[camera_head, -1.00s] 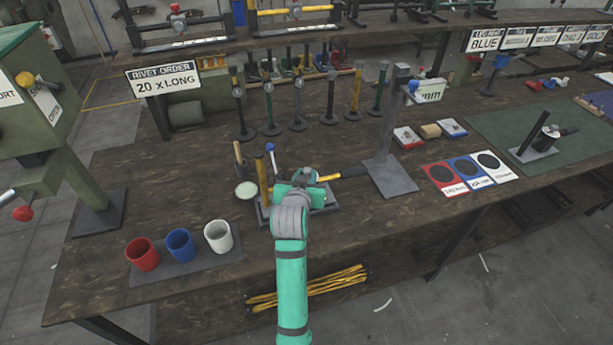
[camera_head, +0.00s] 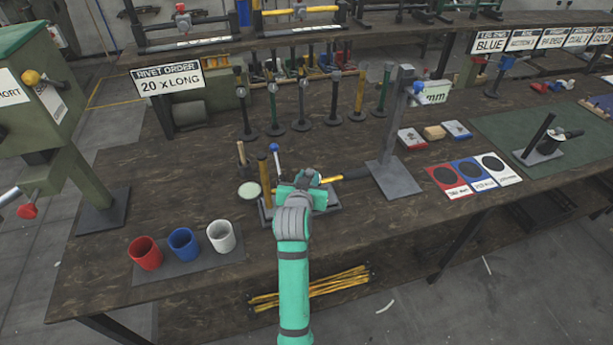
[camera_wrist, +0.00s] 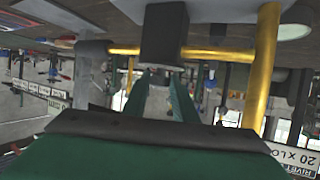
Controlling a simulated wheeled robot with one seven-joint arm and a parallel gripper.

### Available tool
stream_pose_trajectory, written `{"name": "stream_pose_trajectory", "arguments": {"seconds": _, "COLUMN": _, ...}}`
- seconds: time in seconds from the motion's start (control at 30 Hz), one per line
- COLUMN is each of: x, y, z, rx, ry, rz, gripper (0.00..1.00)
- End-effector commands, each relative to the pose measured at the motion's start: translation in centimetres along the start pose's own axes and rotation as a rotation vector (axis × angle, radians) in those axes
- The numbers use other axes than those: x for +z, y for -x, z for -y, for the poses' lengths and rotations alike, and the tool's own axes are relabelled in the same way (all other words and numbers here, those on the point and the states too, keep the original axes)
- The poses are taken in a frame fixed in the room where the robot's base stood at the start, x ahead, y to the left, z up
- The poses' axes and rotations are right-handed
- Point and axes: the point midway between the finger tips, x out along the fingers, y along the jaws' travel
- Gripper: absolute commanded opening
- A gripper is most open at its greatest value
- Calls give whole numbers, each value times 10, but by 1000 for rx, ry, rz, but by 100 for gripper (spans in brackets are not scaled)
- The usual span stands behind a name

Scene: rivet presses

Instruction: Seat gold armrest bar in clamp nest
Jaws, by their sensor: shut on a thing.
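The gold armrest bar (camera_head: 330,180) lies roughly level at my gripper, with a long black end (camera_head: 356,173) pointing right. A gold upright (camera_head: 264,178) stands just left of the gripper. In the wrist view the gold bar (camera_wrist: 220,53) runs across, with a black block (camera_wrist: 164,32) at its middle and the upright (camera_wrist: 262,75) at the right. My gripper (camera_wrist: 160,78) is shut on the bar. The clamp nest appears as a grey base (camera_head: 268,214) with a blue-knobbed lever (camera_head: 276,158); my arm hides its middle. I cannot tell whether the bar touches the nest.
Red (camera_head: 145,254), blue (camera_head: 183,245) and white (camera_head: 222,237) cups stand on a mat at front left. A grey stand (camera_head: 396,180) rises close to the bar's black end. A green press (camera_head: 60,150) stands left. Several upright posts (camera_head: 302,105) stand behind. The bench's front middle is clear.

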Motion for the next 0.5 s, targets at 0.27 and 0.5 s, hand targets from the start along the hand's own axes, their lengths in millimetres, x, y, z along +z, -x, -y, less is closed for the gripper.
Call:
{"name": "stream_pose_trajectory", "arguments": {"seconds": 0.27, "x": 4, "y": -1, "z": 4, "rx": -5, "ry": 2, "rz": -2, "gripper": 0}}
{"name": "stream_pose_trajectory", "arguments": {"seconds": 0.5, "x": 9, "y": -3, "z": 6, "rx": -7, "ry": 3, "rz": -3, "gripper": 0}}
